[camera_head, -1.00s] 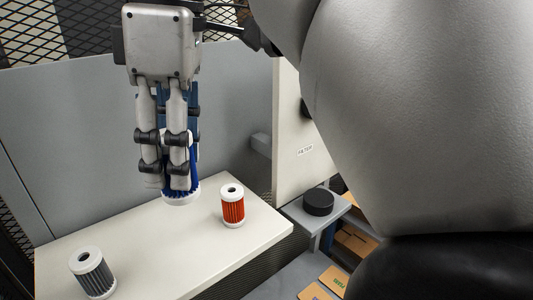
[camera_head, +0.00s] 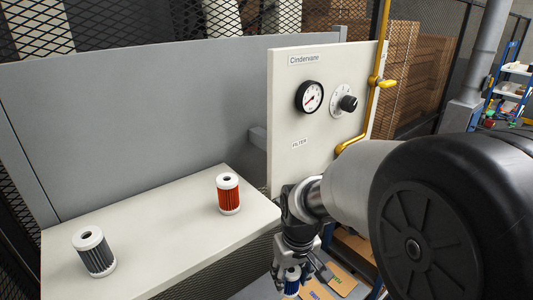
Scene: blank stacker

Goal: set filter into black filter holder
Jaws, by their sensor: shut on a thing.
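My gripper (camera_head: 294,272) is low at the centre, pointing down, shut on the blue filter (camera_head: 292,284). Only part of this filter with blue pleats and white ends shows between the fingers. The black filter holder is not visible; my wrist and gripper cover the area below the FILTER label (camera_head: 300,143). I cannot tell how far the blue filter is from the holder.
A red filter (camera_head: 228,194) and a grey filter (camera_head: 93,252) stand upright on the pale table (camera_head: 165,225). A cream panel (camera_head: 285,105) with a gauge (camera_head: 309,97) and knob rises behind my wrist. A yellow pipe (camera_head: 375,60) runs down its right side. Cardboard boxes (camera_head: 341,279) lie low behind my gripper.

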